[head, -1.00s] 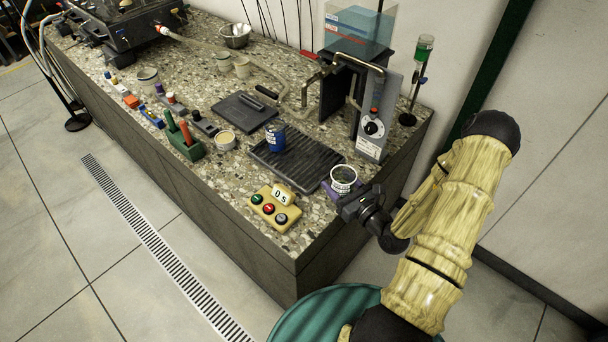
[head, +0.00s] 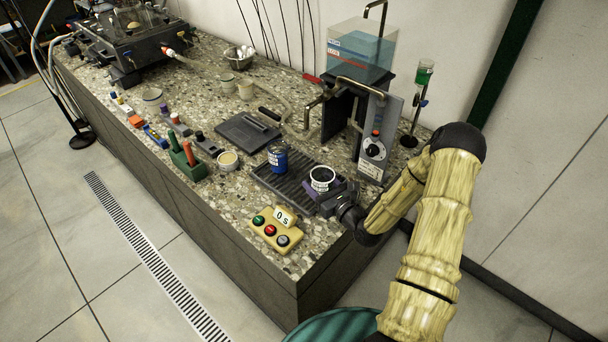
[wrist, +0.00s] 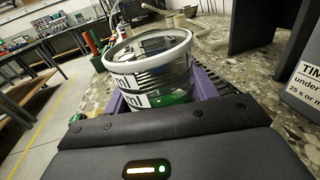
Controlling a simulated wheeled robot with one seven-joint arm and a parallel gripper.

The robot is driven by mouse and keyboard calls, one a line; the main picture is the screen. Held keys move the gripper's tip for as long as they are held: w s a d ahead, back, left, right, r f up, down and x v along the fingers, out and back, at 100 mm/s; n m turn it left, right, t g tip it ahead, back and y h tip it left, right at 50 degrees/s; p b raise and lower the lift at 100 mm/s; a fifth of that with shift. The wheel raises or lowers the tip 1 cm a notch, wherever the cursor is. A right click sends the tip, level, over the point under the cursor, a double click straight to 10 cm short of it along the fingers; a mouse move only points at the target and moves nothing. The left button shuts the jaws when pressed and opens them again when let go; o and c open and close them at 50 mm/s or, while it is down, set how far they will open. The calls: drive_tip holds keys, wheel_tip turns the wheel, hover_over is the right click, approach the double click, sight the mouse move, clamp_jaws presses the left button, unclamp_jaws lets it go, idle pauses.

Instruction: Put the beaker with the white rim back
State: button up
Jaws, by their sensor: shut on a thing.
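The beaker with the white rim (head: 322,174) is clear, with black-and-white marking on its side. My gripper (head: 323,188) is shut on it, and the beaker looks upright, at the right part of the black ribbed rack (head: 272,180). I cannot tell whether its base touches the rack. In the wrist view the beaker (wrist: 150,68) stands between the purple finger pads, with green showing low through its wall. Its base is hidden by my gripper. A blue can-like beaker (head: 278,157) stands on the rack, to the left of the held one.
A yellow box with buttons and a "0 s" display (head: 275,228) sits at the front edge. A grey dial panel (head: 376,140) and a water tank (head: 360,50) stand behind right. A black flat plate (head: 247,132) and a small tub (head: 228,160) lie left.

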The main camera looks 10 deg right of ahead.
drive_tip(key=x, duration=0.7)
drive_tip(key=shift+w, duration=0.1)
drive_tip(key=shift+w+a, duration=0.15)
drive_tip(key=shift+w, duration=0.05)
drive_tip(key=shift+w+f, duration=0.15)
drive_tip(key=shift+f, duration=1.6)
drive_tip(key=shift+f, duration=0.15)
drive_tip(key=o, duration=1.1)
